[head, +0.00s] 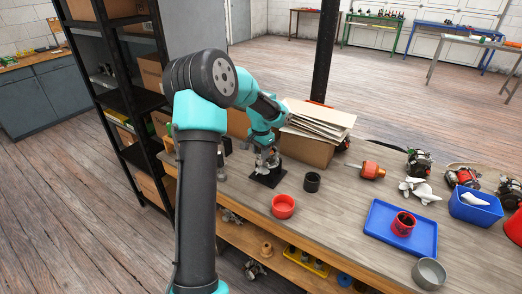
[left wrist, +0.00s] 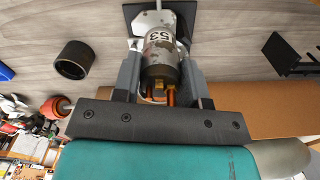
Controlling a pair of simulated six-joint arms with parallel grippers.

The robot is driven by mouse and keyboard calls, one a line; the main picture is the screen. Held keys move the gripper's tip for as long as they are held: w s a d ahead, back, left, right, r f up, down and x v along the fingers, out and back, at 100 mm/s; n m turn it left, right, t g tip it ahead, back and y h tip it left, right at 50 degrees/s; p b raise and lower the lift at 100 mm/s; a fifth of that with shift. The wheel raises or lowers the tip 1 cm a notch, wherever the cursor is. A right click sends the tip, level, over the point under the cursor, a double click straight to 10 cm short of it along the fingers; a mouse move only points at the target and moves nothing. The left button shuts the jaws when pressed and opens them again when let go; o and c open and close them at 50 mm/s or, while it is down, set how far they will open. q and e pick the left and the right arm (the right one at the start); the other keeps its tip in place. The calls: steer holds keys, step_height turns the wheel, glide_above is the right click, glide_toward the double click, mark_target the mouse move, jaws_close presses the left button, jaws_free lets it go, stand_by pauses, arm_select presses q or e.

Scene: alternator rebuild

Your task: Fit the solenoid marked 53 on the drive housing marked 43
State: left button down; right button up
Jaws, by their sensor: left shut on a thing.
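My left gripper (head: 267,155) points down over a black base plate (head: 271,181) on the bench. In the left wrist view, its two grey fingers are shut on the sides of a silver cylindrical solenoid (left wrist: 161,68) marked 53, with copper-coloured terminals towards the wrist. A light grey metal part (left wrist: 150,20), perhaps the drive housing, shows just past the solenoid's far end, over the black plate. No 43 mark can be read, and I cannot tell whether solenoid and housing touch. My right gripper is not in view.
A black cup (head: 312,182) and a red bowl (head: 283,206) stand close to the plate. A cardboard box (head: 308,150) topped with sheets stands behind. A blue tray (head: 380,219), a blue bin (head: 475,210) and an orange-red rotor-like part (head: 371,170) lie to the right.

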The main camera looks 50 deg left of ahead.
arm_select(q)
steer(key=shift+f, duration=0.6)
steer(key=shift+f, duration=0.15)
steer(key=shift+f, duration=0.65)
steer(key=shift+f, duration=0.25)
stand_by(0.8)
steer(key=c, duration=0.6)
jaws_free()
step_height(320, 180, up, 18)
steer(key=shift+f, duration=0.25)
stand_by(0.4)
